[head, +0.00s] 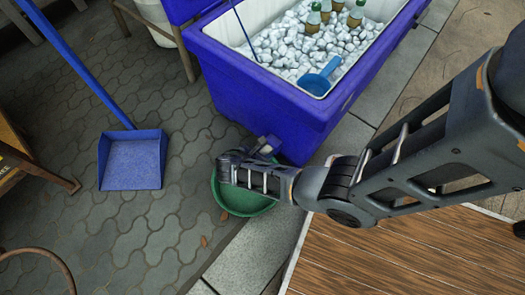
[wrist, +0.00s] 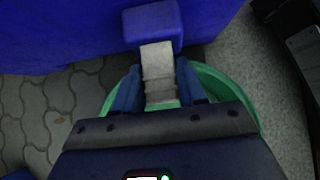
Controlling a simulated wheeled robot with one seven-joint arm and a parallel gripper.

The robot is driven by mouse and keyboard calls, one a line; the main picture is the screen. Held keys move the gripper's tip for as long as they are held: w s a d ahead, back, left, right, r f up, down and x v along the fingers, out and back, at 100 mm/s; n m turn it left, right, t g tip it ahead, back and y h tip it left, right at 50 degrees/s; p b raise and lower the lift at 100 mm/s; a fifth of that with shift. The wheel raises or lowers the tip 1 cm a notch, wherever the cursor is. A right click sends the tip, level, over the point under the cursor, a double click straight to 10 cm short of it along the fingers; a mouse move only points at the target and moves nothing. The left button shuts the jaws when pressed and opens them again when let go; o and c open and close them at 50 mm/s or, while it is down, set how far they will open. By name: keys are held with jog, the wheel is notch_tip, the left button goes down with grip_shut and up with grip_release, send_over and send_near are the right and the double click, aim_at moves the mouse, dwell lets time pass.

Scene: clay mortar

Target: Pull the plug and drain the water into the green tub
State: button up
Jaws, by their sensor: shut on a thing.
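A blue cooler (head: 265,105) full of ice stands at the centre top. Low on its wall the wrist view shows a squarish blue drain block (wrist: 152,24). My gripper (wrist: 156,88) is shut on a pale grey plug (wrist: 157,68), with one blue finger on each side. The plug's far end overlaps the block's lower edge; I cannot tell whether it is seated. In the head view my gripper (head: 262,147) is close to the cooler's lower wall, over the green tub (head: 240,205). The tub sits on the floor, partly hidden by my arm, and also shows in the wrist view (wrist: 215,75).
Bottles (head: 320,12) and a blue scoop (head: 318,82) rest in the ice. A blue long-handled dustpan (head: 132,160) stands on the paving at left. Wooden furniture (head: 20,150) is at the left edge, and wooden decking (head: 400,258) at lower right. The paving left of the tub is mostly clear.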

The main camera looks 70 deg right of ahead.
grip_shut()
jog(key=shift+w+a, duration=0.25)
jog(key=shift+a, duration=0.5)
jog(key=shift+w+a, duration=0.2)
jog(key=shift+a, duration=0.5)
jog(key=o, duration=1.1)
grip_release()
jog(key=shift+c, duration=0.2)
jog(key=shift+a+r, duration=0.1)
jog(key=p+v, duration=0.4)
jog(key=v, duration=0.3)
jog(key=shift+a+r, duration=0.15)
jog(key=shift+a, duration=0.1)
